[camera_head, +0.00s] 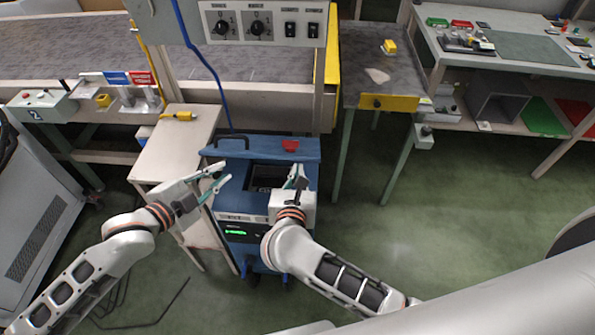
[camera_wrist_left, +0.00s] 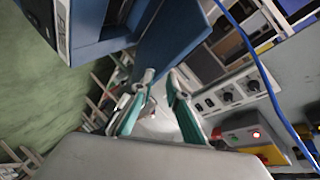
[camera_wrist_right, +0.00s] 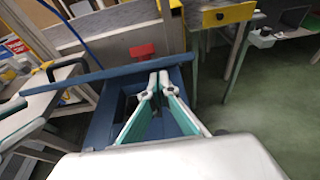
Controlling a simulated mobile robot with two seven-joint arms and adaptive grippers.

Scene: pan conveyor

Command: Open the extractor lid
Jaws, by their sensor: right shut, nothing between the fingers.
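The blue extractor (camera_head: 268,225) stands in the middle of the head view. Its blue lid (camera_head: 262,150) is raised at the back, and a dark opening (camera_head: 266,178) shows in front of it. The lid shows edge-on in the right wrist view (camera_wrist_right: 105,76) and as a tilted panel in the left wrist view (camera_wrist_left: 172,42). My left gripper (camera_head: 226,173) is partly open and empty, left of the opening. My right gripper (camera_head: 300,170) is shut and empty above the opening's right side.
A pale side table (camera_head: 180,145) with a yellow object (camera_head: 178,116) stands left of the extractor. A control panel (camera_head: 262,24) and a blue cable (camera_head: 205,65) hang above and behind. The green floor (camera_head: 390,220) to the right is clear.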

